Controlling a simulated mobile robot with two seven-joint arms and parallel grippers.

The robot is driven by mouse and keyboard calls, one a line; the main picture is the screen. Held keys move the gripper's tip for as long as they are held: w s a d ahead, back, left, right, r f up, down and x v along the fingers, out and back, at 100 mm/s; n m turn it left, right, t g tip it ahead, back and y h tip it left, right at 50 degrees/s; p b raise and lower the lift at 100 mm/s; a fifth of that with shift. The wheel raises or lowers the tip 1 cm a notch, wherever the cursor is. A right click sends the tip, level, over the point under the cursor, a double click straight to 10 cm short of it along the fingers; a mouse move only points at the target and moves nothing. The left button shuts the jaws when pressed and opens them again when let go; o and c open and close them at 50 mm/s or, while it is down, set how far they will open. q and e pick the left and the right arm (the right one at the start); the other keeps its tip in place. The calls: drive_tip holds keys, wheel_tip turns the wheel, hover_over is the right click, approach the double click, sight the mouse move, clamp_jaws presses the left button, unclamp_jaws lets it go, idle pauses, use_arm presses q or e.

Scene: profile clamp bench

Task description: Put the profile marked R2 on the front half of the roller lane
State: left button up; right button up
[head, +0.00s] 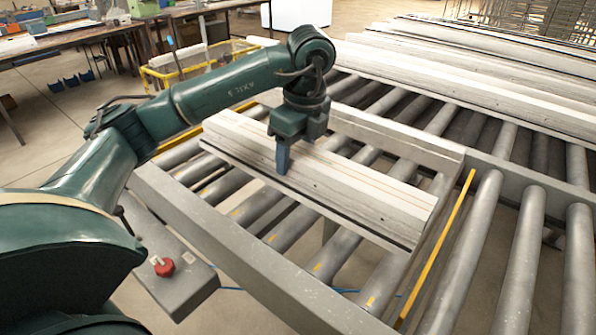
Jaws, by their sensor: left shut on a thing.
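A long pale profile (350,193) with a dark lower edge lies lengthwise over the roller lane (240,268), parallel to its front rail. No R2 mark can be read on it. My left gripper (284,160) comes down on the profile from above, left of its middle, and is shut on it. One finger shows against the profile's front face; the other is hidden behind it. The profile is level with or just above the rollers; I cannot tell whether it touches them. My right gripper is not in view.
A pale beam (400,141) runs close behind the profile. More long profiles (470,88) lie on rollers at the back right. A yellow bar (436,250) crosses the lane's right end. A grey box with a red button (163,267) stands at front left. Front rollers are bare.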

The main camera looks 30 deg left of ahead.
sight(299, 151)
use_arm(q)
drive_tip(key=shift+w+f, duration=0.1)
drive_tip(key=shift+f, duration=2.6)
drive_tip(key=o, duration=1.5)
drive_tip(key=r, duration=0.4)
drive_tip(key=d+r, duration=0.1)
drive_tip(key=r, duration=0.7)
drive_tip(key=shift+d, duration=0.4)
drive_tip(key=shift+s+f, duration=0.15)
drive_tip(key=shift+s, duration=0.05)
